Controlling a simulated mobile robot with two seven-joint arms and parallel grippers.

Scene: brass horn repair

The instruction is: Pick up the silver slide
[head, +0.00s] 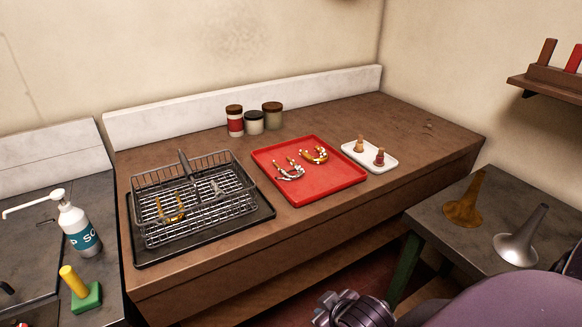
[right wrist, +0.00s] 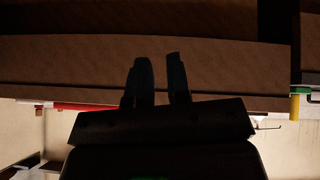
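A silver U-shaped slide (head: 290,172) lies on the left part of a red tray (head: 335,190) on the brown workbench. A similar gold slide (head: 314,155) lies behind it to the right on the same tray. My right gripper (right wrist: 160,60) shows dark in the right wrist view, with its two fingers apart and nothing between them. It faces the brown wood of the bench, away from the silver slide. My left gripper is not in view.
A wire basket (head: 235,162) on a dark tray holds a gold U-shaped piece (head: 170,212). A white tray (head: 383,166) holds two small pieces. Jars (head: 254,122) stand behind. A soap bottle (head: 77,225) is at left; two horn bells (head: 522,240) (head: 465,205) stand at right.

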